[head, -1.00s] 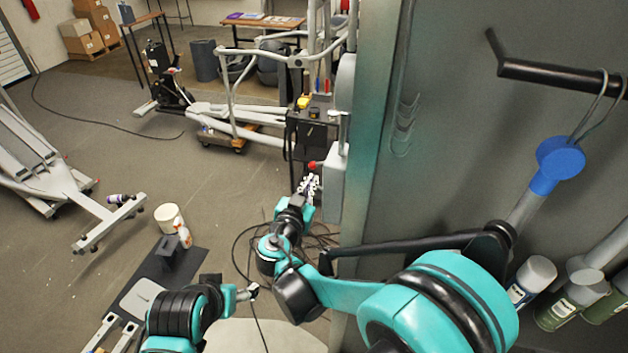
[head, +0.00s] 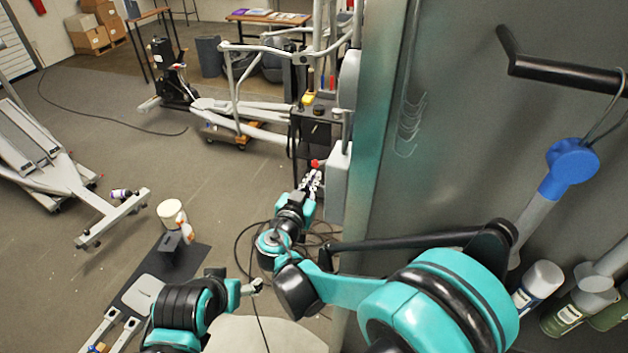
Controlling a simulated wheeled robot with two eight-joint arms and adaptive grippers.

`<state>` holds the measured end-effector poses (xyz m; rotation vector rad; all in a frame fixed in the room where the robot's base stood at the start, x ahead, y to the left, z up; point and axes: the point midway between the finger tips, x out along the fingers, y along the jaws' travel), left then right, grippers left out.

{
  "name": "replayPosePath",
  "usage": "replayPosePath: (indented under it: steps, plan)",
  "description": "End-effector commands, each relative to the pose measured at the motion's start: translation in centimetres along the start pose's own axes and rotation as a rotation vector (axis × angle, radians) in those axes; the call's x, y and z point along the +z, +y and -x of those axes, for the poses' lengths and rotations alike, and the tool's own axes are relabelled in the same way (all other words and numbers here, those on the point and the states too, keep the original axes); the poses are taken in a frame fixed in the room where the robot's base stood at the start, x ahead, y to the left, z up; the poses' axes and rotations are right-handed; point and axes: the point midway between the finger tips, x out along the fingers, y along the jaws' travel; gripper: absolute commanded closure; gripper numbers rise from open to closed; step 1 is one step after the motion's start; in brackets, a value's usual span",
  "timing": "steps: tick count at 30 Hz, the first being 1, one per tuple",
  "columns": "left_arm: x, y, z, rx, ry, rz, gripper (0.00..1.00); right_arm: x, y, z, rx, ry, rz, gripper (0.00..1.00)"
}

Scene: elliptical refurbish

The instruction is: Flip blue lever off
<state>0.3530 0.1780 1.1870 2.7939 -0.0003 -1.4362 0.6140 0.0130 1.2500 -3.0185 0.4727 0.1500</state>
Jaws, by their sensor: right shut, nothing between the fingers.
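My right gripper (head: 313,178) is shut and empty. It is beside a grey wall-mounted box (head: 337,185), just below a small red knob (head: 315,163) near the box's upper left. I cannot tell whether the fingers touch the knob. I make out no blue lever on this box; its front is hidden by the view angle. The end of my left arm (head: 256,286) is low in the view, away from the box, and its jaws are too small to read.
A blue-headed tool (head: 572,165) hangs from a black bar at the right, above spray cans (head: 538,285). A grey partition (head: 440,150) stands close right of my right arm. Cables lie on the floor.

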Motion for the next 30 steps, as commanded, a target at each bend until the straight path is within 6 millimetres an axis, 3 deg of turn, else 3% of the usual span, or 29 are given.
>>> replayPosePath:
  steps: [11, 26, 30]
  plan:
    - [0.6, 0.0, -0.9, 0.000, 0.000, 0.000, 0.24, 0.7, -0.5, -0.1, 0.011, 0.000, 0.103, 1.00]
    - [2.9, 0.0, -4.1, 0.000, 0.000, 0.000, 0.24, 3.3, -1.5, -0.4, 0.059, -0.001, 0.532, 1.00]
    - [2.6, 0.0, -3.7, 0.000, 0.000, 0.000, 0.24, 2.9, -1.5, -0.3, 0.059, 0.000, 0.530, 1.00]
